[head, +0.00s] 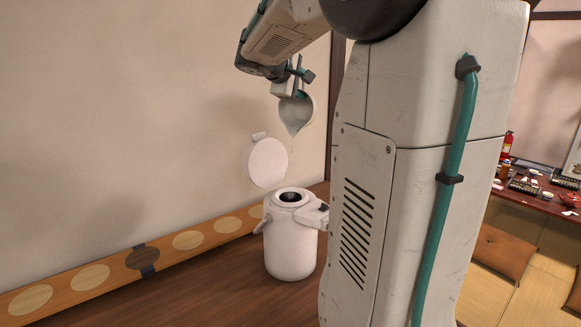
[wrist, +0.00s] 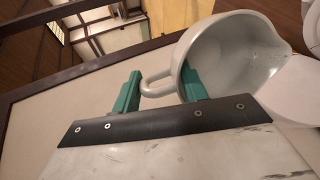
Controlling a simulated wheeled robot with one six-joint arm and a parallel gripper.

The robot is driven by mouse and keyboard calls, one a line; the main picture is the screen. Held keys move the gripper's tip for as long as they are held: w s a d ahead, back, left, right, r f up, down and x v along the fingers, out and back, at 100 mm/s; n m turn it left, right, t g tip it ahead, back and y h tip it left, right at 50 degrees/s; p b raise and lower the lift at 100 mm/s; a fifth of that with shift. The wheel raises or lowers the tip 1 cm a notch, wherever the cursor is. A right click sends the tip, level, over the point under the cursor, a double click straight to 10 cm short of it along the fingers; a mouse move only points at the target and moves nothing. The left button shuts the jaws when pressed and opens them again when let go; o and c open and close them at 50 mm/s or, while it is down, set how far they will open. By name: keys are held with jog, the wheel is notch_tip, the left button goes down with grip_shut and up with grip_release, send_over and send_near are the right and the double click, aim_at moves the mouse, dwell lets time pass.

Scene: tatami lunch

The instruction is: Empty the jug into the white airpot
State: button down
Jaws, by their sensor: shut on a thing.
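The jug (head: 297,112) is a pale grey pitcher, tipped with its spout pointing down, above and apart from the airpot. My gripper (head: 299,76) is shut on the jug's handle. In the wrist view the handle of the jug (wrist: 232,50) lies between the green fingers of my gripper (wrist: 160,88). The jug's pale inside shows there, with no liquid that I can make out. The white airpot (head: 290,245) stands upright with its round lid (head: 266,163) raised and its dark mouth open below the spout. I cannot tell whether liquid is falling.
The airpot stands on a brown wooden surface (head: 215,280) by a plain wall. A wooden strip with round discs (head: 90,277) runs along the wall. My arm hides the middle. A low table (head: 545,200) with dishes and floor cushions (head: 503,250) is at the right.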

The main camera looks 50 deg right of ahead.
jog(key=shift+s+a+r+h, duration=0.1)
jog(key=shift+a+h, duration=0.15)
jog(key=shift+a, duration=0.25)
jog(key=shift+s+a+r+h, duration=0.1)
jog(key=shift+a+h, duration=0.15)
jog(key=shift+a, duration=0.25)
jog(key=d, duration=0.1)
jog(key=d+y, duration=0.1)
jog(key=w+d+f+y, duration=0.1)
jog(key=d, duration=0.1)
jog(key=w+d+f+g+y+b, duration=0.3)
jog(key=d+f+y+b, duration=0.4)
jog(key=d+f+y, duration=0.7)
jog(key=shift+w+d+f+n, duration=0.15)
jog(key=shift+w+d+n, duration=0.05)
jog(key=shift+d+n, duration=0.25)
jog(key=shift+b, duration=0.3)
